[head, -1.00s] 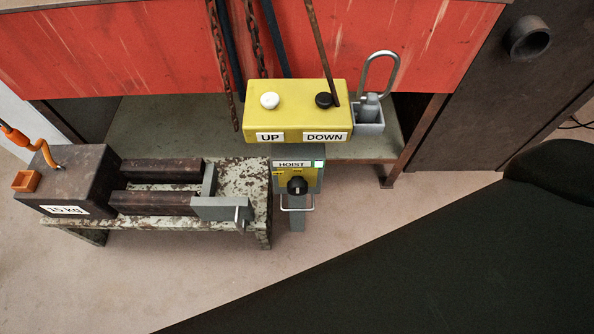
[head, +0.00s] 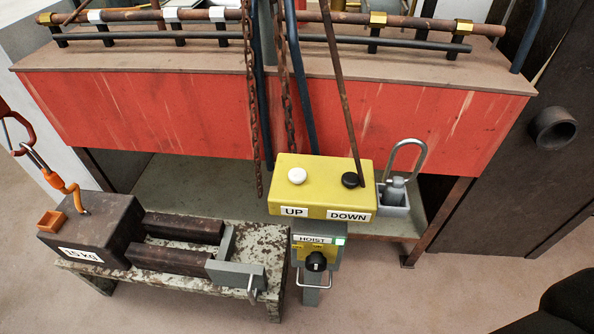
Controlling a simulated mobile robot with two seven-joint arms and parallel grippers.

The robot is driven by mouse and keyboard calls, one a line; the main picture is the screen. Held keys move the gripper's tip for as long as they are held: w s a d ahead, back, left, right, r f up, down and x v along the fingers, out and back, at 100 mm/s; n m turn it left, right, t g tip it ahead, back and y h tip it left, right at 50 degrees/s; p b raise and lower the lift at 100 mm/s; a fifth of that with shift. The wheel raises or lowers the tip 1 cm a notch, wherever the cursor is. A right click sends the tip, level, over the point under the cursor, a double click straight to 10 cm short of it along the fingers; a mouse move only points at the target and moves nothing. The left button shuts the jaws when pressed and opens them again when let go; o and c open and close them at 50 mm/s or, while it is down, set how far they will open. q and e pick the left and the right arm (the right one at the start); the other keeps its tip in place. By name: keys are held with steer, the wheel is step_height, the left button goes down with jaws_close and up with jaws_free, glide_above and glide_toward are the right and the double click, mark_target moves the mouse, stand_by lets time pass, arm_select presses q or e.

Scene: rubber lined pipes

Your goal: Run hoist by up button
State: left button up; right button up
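A yellow control box (head: 320,187) stands in the middle of the head view. It has a white button (head: 297,176) above the UP label (head: 294,211) and a black button (head: 350,180) above the DOWN label (head: 348,216). Below it is a grey HOIST switch box (head: 317,254) with a black knob (head: 316,261) and a small green patch. A dark 15 kg block (head: 92,230) sits on a worn bench at the left, with an orange hook (head: 68,186) at its top.
A red-fronted workbench (head: 260,115) with pipes on top spans the back. Rusty chains (head: 250,100) and a rod hang in front of it. The worn bench (head: 190,275) holds a clamp-like frame. A padlock (head: 406,160) sits beside the yellow box.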

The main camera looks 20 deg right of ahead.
jaws_close()
stand_by(1.8)
